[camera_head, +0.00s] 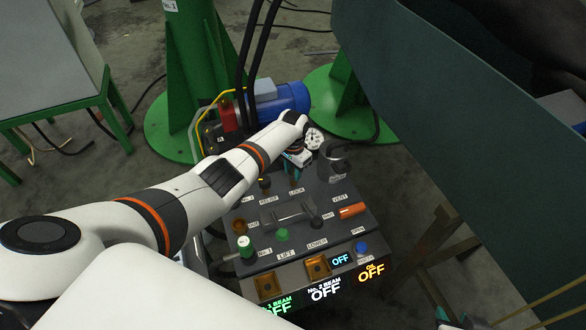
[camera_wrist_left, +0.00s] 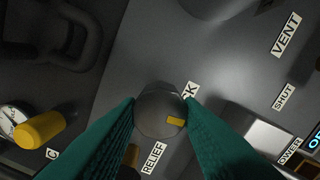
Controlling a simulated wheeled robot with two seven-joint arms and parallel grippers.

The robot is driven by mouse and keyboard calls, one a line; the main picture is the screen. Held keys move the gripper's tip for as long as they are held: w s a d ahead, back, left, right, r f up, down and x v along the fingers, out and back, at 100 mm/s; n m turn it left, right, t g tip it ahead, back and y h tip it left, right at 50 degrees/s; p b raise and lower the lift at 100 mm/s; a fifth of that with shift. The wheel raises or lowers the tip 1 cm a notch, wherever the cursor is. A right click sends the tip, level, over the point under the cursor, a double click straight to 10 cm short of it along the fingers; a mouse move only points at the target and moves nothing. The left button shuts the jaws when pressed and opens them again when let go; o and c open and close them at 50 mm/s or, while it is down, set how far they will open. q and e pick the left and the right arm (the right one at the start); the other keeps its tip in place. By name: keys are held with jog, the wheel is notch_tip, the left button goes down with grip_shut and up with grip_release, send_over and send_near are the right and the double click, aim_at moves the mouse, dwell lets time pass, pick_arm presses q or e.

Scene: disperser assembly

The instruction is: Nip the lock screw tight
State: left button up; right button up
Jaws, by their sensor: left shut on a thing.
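The lock screw (camera_wrist_left: 158,108) is a grey round knob with a yellow mark on its top, in the middle of the left wrist view. My left gripper (camera_wrist_left: 160,112) has its teal fingers on either side of the screw and is shut on it. The LOCK label (camera_wrist_left: 190,90) beside it is partly hidden by a finger. In the head view my left gripper (camera_head: 297,160) reaches down at the back of the control panel (camera_head: 345,192), and the screw is hard to make out there. A teal piece of my right gripper (camera_head: 447,318) shows at the bottom edge, mostly out of frame.
A pressure gauge (camera_head: 314,138) stands behind my left gripper; a yellow knob (camera_wrist_left: 38,128) is beside it in the wrist view. The panel carries an orange VENT handle (camera_head: 352,210), a green knob (camera_head: 245,246) and lit OFF displays (camera_head: 325,289). A dark green beam (camera_head: 450,110) fills the right.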

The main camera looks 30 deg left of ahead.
pick_arm(q)
jog(key=m, duration=0.3)
jog(key=shift+m, duration=0.3)
jog(key=shift+w+m, duration=0.1)
jog(key=shift+m, duration=1.7)
jog(key=o, duration=1)
jog(key=shift+r, duration=0.1)
